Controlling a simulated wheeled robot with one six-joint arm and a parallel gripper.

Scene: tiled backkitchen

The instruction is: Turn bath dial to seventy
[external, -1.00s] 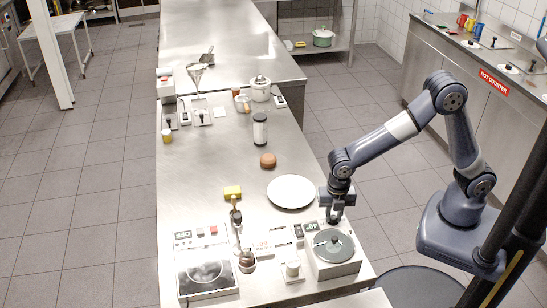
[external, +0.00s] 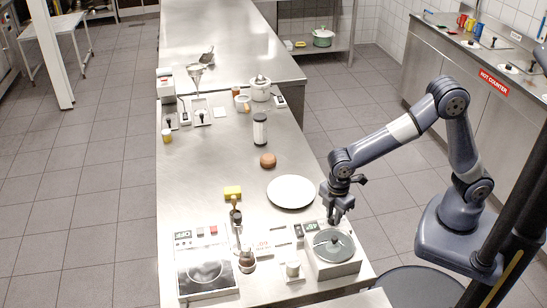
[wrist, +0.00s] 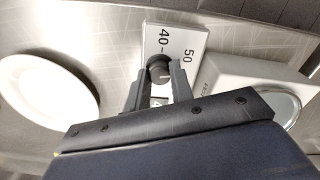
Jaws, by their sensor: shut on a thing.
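The dial's dark round knob (wrist: 158,70) stands on a white plate (wrist: 190,38) printed with numbers, 40 and 50 among them, in the wrist view. My gripper (wrist: 159,84) has one finger on each side of the knob and is shut on it. A pale line shows on the knob, but the exact value it points at is unclear. In the external view, my gripper (external: 335,220) points down just behind the white bath box (external: 335,268) with its round grey lid (external: 334,245). The knob is hidden there by my gripper.
A small dark display with green digits (external: 311,227) stands left of my gripper; its reading is too small to tell. A white dinner plate (external: 291,192) lies close behind it.

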